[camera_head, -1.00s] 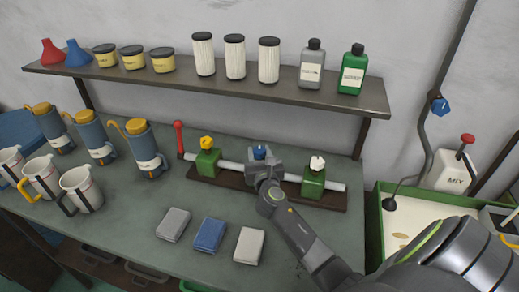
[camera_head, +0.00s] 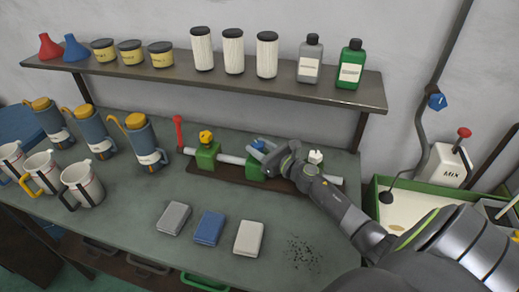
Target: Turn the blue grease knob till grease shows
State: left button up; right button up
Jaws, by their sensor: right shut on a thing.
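The blue grease knob (camera_head: 259,144) sits on top of the middle green block (camera_head: 253,169) of a grey pipe on a dark red base on the bench. My right gripper (camera_head: 262,149) is shut on the blue knob, reaching it from the right; its fingers and wrist cover part of the knob and block. A yellow knob (camera_head: 206,136) stands on the left green block (camera_head: 207,157). A white knob (camera_head: 316,157) stands on the right, its block mostly hidden behind my arm. I cannot make out grease at the middle block. My left gripper is not in view.
Blue, grey and white folded cloths (camera_head: 209,228) lie at the front of the bench. Blue canisters (camera_head: 143,143) and white jugs (camera_head: 82,187) stand at left. A red lever (camera_head: 179,132) rises at the pipe's left end. A shelf (camera_head: 200,78) overhangs behind. Dark specks (camera_head: 303,253) mark the bench.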

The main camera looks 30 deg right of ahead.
dwell(0.4)
jog(key=o, duration=1)
jog(key=shift+w, duration=0.1)
jog(key=shift+c, duration=0.2)
